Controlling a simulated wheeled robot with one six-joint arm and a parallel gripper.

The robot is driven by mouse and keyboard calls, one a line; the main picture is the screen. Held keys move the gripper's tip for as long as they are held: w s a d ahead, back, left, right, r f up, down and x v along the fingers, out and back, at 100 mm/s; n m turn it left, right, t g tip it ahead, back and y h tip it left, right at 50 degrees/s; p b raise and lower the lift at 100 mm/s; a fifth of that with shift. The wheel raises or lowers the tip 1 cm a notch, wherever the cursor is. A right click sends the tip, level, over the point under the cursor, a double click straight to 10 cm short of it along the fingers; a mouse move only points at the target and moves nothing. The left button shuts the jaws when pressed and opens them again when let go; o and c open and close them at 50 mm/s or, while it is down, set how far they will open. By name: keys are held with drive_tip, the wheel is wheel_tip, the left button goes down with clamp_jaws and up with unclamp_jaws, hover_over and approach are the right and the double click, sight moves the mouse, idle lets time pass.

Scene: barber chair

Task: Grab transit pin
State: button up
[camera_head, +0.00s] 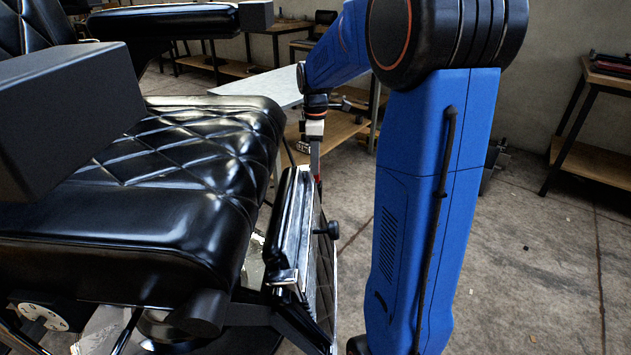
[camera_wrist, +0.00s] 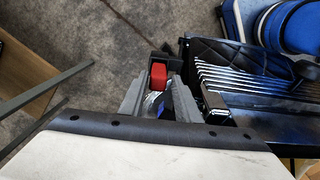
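A small red block (camera_wrist: 158,75), possibly the transit pin's head, shows between my fingertips in the wrist view, with a dark part around its far side. My gripper (camera_wrist: 160,88) points down with its two grey fingers apart, one on each side of the red block. I cannot tell whether they touch it. In the head view my gripper (camera_head: 316,165) is small and far off, at the far end of the chair's footrest (camera_head: 292,235), with a speck of red at its tip. No pin shaft is clearly visible.
The black quilted chair seat (camera_head: 170,165) fills the left of the head view. A black knob (camera_head: 328,230) sticks out from the footrest's side; it also shows in the wrist view (camera_wrist: 305,68). Wooden tables (camera_head: 590,155) stand behind.

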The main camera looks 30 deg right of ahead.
drive_tip(key=shift+w+d+f, duration=0.1)
drive_tip(key=shift+w+f, duration=0.05)
drive_tip(key=shift+f, duration=2.5)
drive_tip(key=shift+c, duration=0.3)
clamp_jaws()
